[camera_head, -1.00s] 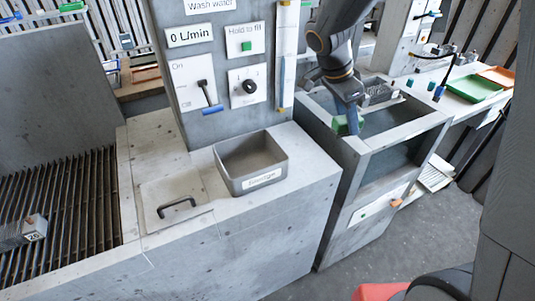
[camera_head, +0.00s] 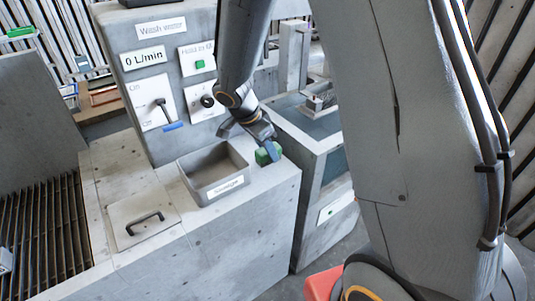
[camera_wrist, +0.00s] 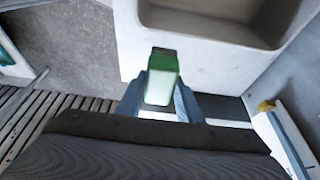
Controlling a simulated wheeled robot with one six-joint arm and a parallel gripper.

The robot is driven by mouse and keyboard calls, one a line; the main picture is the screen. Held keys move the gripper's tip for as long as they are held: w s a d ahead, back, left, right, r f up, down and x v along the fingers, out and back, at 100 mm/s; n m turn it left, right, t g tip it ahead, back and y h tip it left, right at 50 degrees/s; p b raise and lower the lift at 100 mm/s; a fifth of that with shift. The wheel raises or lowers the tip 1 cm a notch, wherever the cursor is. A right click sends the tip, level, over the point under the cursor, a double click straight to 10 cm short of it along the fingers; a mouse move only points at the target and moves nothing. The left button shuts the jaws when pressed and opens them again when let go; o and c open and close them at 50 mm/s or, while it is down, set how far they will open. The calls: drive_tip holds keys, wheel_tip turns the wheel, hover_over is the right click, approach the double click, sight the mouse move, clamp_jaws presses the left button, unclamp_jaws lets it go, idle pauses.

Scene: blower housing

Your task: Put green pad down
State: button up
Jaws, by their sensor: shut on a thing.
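The green pad (camera_head: 266,155) is between the fingers of my gripper (camera_head: 263,150), just right of the grey tray on the counter. In the wrist view the green pad (camera_wrist: 163,75) has a pale lower face, and both blue-grey fingers of my gripper (camera_wrist: 161,95) are shut on it. The pad is over or near the counter's right end; whether it touches the surface cannot be told.
The open grey tray (camera_head: 211,190) stands on the concrete counter (camera_head: 255,215), left of the pad. A lid with a black handle (camera_head: 143,220) lies further left. The wash water panel (camera_head: 160,95) rises behind. A glass-sided tank (camera_head: 325,135) stands to the right.

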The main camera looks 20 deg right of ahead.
drive_tip(key=shift+f, duration=1.1)
drive_tip(key=shift+f, duration=0.2)
drive_tip(key=o, duration=1)
drive_tip(key=shift+r, duration=0.15)
drive_tip(key=shift+r, duration=0.15)
drive_tip(key=b+v, duration=0.3)
drive_tip(key=v, duration=0.7)
drive_tip(key=s+d+f+n+y, duration=0.1)
drive_tip(key=s+n+y, duration=0.1)
drive_tip(key=s+n, duration=0.5)
drive_tip(key=s+d+f+n+y, duration=0.2)
drive_tip(key=s+n, duration=0.5)
drive_tip(key=s, duration=0.1)
drive_tip(key=shift+d+f, duration=0.2)
